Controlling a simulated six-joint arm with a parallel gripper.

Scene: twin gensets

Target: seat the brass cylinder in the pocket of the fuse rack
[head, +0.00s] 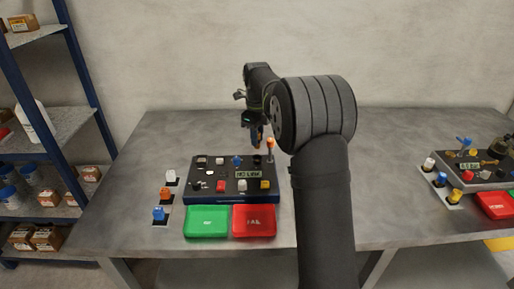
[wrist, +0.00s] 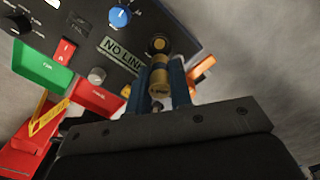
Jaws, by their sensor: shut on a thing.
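My gripper (head: 257,143) is above the back right part of the dark control panel (head: 215,176), pointing down. In the wrist view my gripper (wrist: 163,88) has its blue fingers closed on the brass cylinder (wrist: 160,80). The cylinder lies between the fingers, with a pale band near its lower end. Just beyond it, a dark round piece with a brass-coloured rim (wrist: 158,45) shows against the panel; I cannot tell whether it is a pocket or the cylinder's far end. I cannot make out the fuse rack for sure, nor whether the cylinder touches anything.
An orange-topped lever (head: 270,147) stands close right of my gripper. The panel carries several knobs and a "NO LINE" display (head: 248,174). Green (head: 207,221) and red (head: 254,220) trays lie in front. A second panel (head: 478,172) stands far right. Bare table lies behind.

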